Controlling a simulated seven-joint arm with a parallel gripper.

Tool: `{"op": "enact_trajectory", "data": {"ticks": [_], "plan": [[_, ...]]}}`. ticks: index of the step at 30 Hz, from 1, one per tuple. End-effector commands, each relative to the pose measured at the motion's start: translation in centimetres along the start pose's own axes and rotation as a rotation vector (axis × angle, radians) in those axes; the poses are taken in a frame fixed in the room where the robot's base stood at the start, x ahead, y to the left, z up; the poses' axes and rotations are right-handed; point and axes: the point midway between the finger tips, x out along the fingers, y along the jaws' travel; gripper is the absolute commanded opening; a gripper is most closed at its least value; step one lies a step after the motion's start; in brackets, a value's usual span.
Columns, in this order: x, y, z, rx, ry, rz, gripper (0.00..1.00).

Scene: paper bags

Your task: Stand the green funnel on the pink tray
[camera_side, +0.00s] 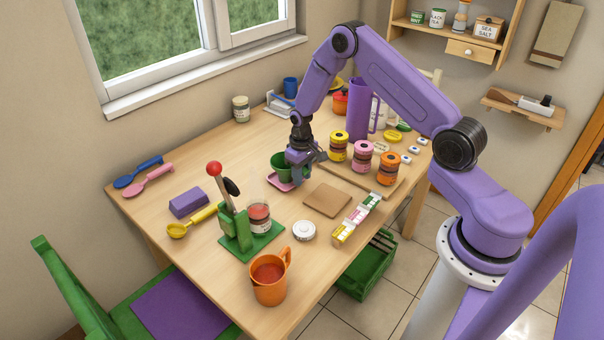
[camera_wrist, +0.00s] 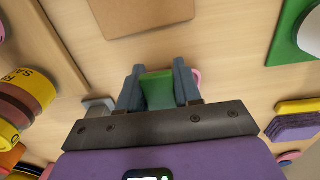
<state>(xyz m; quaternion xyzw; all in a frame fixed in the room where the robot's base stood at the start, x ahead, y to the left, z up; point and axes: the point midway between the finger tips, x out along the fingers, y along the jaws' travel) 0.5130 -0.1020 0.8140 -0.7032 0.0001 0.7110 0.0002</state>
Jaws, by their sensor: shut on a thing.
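The green funnel (camera_side: 279,163) is in my gripper (camera_side: 301,170), seen in the side view at the middle of the table. The pink tray (camera_side: 277,185) lies on the table just below the funnel. Part of the tray is hidden by the funnel and gripper, and I cannot tell whether the funnel touches it. In the wrist view, my gripper's two grey fingers (camera_wrist: 159,90) are closed on either side of the green funnel (camera_wrist: 158,88). A sliver of the pink tray (camera_wrist: 197,76) shows beside the right finger. The funnel's lower end is hidden.
A brown square mat (camera_side: 327,200) lies in front of the tray. A green press (camera_side: 240,230) with a red-knobbed lever stands to the front left. A board with yellow, pink (camera_side: 362,155) and orange jars is to the right, with a tall purple pitcher (camera_side: 360,108) behind.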

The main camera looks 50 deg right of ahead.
Motion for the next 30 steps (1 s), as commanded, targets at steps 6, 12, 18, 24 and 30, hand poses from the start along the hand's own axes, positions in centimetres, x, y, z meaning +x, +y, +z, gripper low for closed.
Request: {"op": "enact_trajectory", "data": {"ticks": [6,12,18,24,30], "plan": [[0.0,0.0,0.0,0.0,0.0,0.0,0.63],[-0.1,0.0,0.0,0.0,0.0,0.0,0.63],[-1.8,0.0,-0.1,0.0,0.003,0.0,0.63],[-5.5,0.0,-0.1,0.001,0.005,0.0,0.63],[-9.7,0.0,-0.1,0.0,0.006,0.001,0.63]]}}
